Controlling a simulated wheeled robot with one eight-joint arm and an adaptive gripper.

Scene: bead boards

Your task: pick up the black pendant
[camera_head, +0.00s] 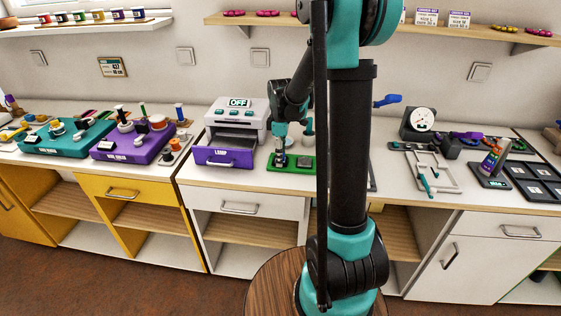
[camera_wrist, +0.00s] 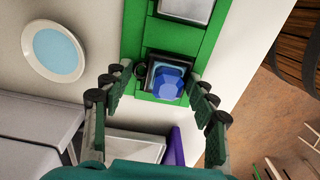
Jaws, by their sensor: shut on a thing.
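The black pendant (camera_wrist: 168,82) has a dark square frame around a faceted blue stone. In the wrist view it is at the green tray (camera_wrist: 196,50), in its end compartment. My gripper (camera_wrist: 162,80) has one finger at each side of the pendant and is shut on it. Whether the pendant is lifted off the tray cannot be told. In the head view my gripper (camera_head: 279,157) is low over the left end of the green tray (camera_head: 309,164), and the pendant is too small and covered to make out.
A grey machine (camera_head: 240,113) reading OFF, with a purple-fronted open drawer (camera_head: 222,157), stands close left of my gripper. A round white dish with a pale blue middle (camera_wrist: 53,52) lies beside the tray. Purple (camera_head: 131,149) and teal (camera_head: 65,140) bead boards are further left.

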